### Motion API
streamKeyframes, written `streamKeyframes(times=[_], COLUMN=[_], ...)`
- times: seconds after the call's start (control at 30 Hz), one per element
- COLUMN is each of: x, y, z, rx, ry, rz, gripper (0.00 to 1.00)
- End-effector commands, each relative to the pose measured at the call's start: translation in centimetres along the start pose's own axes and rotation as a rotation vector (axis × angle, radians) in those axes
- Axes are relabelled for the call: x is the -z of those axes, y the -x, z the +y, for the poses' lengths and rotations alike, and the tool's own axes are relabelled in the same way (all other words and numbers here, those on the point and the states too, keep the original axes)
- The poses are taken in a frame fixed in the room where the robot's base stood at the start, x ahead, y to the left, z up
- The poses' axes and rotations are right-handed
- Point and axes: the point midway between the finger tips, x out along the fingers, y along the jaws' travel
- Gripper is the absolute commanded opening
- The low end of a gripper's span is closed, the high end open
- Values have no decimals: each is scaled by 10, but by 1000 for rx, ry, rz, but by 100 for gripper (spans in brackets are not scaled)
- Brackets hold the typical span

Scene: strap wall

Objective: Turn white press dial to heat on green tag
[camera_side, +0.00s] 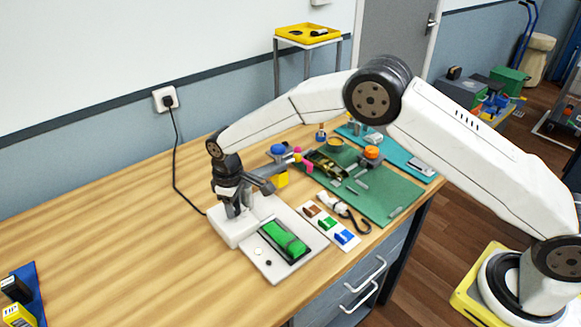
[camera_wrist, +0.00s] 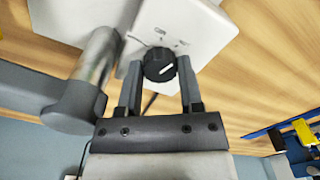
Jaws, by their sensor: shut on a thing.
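The white press (camera_side: 236,229) stands on the wooden table, with a flat plate (camera_side: 273,268) in front. A green strap piece or tag (camera_side: 284,240) lies in a dark frame on that plate. In the wrist view the press's dial (camera_wrist: 158,63) is a round black knob with a white pointer mark toward its right side. Small dark lettering sits on the white face above and right of it, too small to read surely. My gripper (camera_wrist: 158,67) is shut on the dial, one finger each side. In the side view my gripper hides the dial.
A grey metal post (camera_wrist: 94,65) and dark lever stand close left of my gripper in the wrist view. A card with brown, green and blue pieces (camera_side: 329,223) lies right of the plate. A green mat (camera_side: 385,192) holds small tools. The table's left is mostly clear.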

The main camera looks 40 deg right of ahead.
Motion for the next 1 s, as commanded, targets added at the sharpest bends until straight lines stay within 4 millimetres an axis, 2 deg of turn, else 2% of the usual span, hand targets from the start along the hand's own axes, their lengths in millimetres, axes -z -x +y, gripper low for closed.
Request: streamKeyframes(times=[0.4,0.77,0.8,0.83,1.0], x=[0,0,0,0,0], y=[1,1,1,1,1], z=[0,0,0,0,0], rx=[-1,-1,-1,-1,-1], ry=[253,275,275,275,274], rz=[0,0,1,1,0], gripper=[0,0,53,62,62])
